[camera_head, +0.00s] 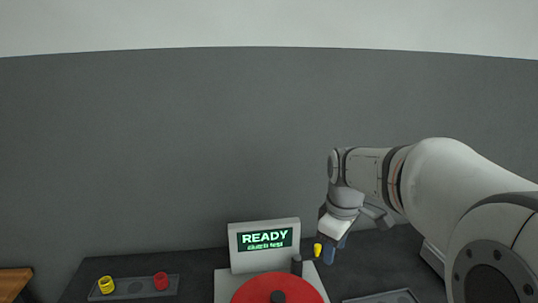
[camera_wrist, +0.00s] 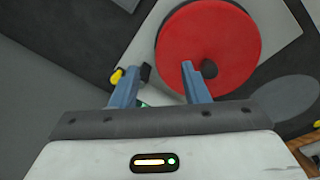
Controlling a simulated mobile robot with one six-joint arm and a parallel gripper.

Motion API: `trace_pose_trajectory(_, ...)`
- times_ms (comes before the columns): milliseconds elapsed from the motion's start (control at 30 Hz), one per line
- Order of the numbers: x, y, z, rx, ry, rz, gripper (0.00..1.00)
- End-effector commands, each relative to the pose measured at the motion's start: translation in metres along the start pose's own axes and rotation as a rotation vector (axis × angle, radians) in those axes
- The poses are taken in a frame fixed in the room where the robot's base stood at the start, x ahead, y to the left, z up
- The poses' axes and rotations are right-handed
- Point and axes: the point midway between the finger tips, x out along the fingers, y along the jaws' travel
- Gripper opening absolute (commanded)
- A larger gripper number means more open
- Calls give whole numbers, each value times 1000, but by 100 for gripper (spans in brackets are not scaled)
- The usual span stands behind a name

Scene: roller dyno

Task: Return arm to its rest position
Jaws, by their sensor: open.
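My gripper (camera_head: 329,250) hangs at the end of my arm, to the right of the display unit in the head view. In the wrist view its two blue-grey fingers (camera_wrist: 160,85) are spread apart with nothing between them. A red disc (camera_head: 278,289) with a dark centre knob lies on a light base in front of the display. The disc also shows in the wrist view (camera_wrist: 215,40), beyond the fingertips. A small yellow piece (camera_head: 317,250) shows beside the gripper; I cannot tell whether they touch.
The display (camera_head: 264,244) reads READY in green. A grey tray (camera_head: 133,287) at the left holds a yellow cylinder (camera_head: 106,285) and a red one (camera_head: 161,281). A wooden edge (camera_head: 14,283) is at the far left. A grey panel (camera_head: 385,298) lies at the front right. A plain wall stands behind.

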Motion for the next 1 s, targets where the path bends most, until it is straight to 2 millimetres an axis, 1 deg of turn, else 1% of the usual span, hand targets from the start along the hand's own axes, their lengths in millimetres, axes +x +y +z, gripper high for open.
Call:
trace_pose_trajectory(33,-4,-18,15,88,12,14,41)
trace_pose_trajectory(200,-2,-71,60,422,55,44,41)
trace_pose_trajectory(300,4,-99,83,597,82,55,41)
trace_pose_trajectory(433,14,-125,104,766,109,61,41)
trace_pose_trajectory(500,18,-134,111,824,119,61,41)
trace_pose_trajectory(600,22,-140,117,871,126,62,41)
trace_pose_trajectory(1000,23,-140,118,882,126,61,41)
